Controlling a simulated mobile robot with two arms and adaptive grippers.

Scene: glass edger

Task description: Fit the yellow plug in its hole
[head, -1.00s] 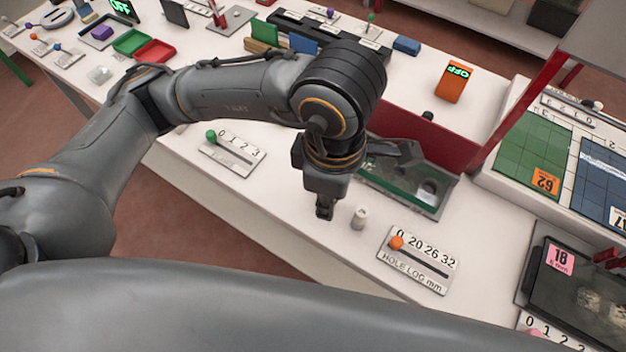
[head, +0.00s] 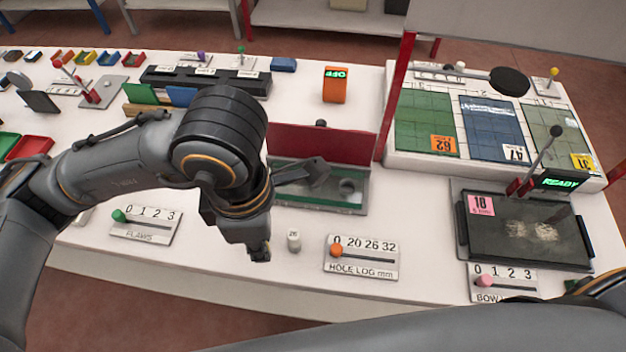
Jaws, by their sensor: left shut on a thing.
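My left gripper (head: 260,252) points down just left of a small white cylinder marked 26 (head: 293,241), near the front of the white table. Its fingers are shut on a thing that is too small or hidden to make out. I see no clearly yellow plug in the head view. A metal tray (head: 348,205) with a round hole (head: 347,186) lies behind and to the right of the gripper, under a red panel (head: 335,145). I cannot tell whether this hole belongs to the plug. My right gripper is not in view.
A black pad (head: 520,250) with a READY display stands at the right. Colored grid boards (head: 425,112) stand behind it. My forearm covers part of the table.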

